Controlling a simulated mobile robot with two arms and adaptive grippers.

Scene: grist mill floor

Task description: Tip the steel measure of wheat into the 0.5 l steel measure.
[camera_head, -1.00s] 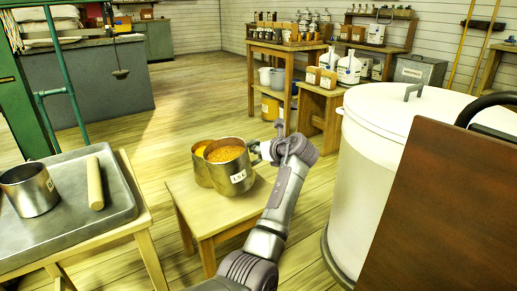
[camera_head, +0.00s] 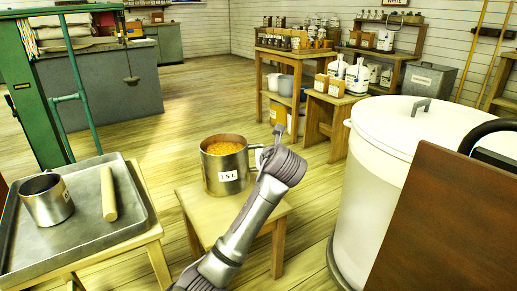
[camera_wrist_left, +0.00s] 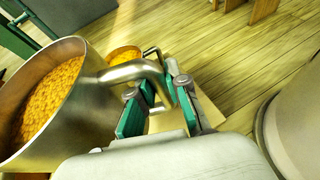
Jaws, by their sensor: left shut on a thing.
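My left gripper (camera_wrist_left: 157,105) is shut on the handle of a large steel measure (camera_head: 225,176). The measure is filled with orange-gold grain, its label seems to read 1.5 l, and it looks upright. In the wrist view its body (camera_wrist_left: 88,112) fills the left side and appears raised above the stool. A second steel measure (camera_wrist_left: 124,54) with orange grain stands beyond it; the held measure hides it in the head view. Another steel measure (camera_head: 47,200), seemingly empty, stands on the grey tray at the left. Its label is too small to read. My right gripper is not in view.
A wooden stool (camera_head: 262,213) is under the held measure. The tray (camera_head: 85,235) also holds a wooden roller (camera_head: 108,194). A large white lidded bin (camera_head: 372,185) and a brown panel (camera_head: 450,225) stand at the right. Open floor lies behind the stool.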

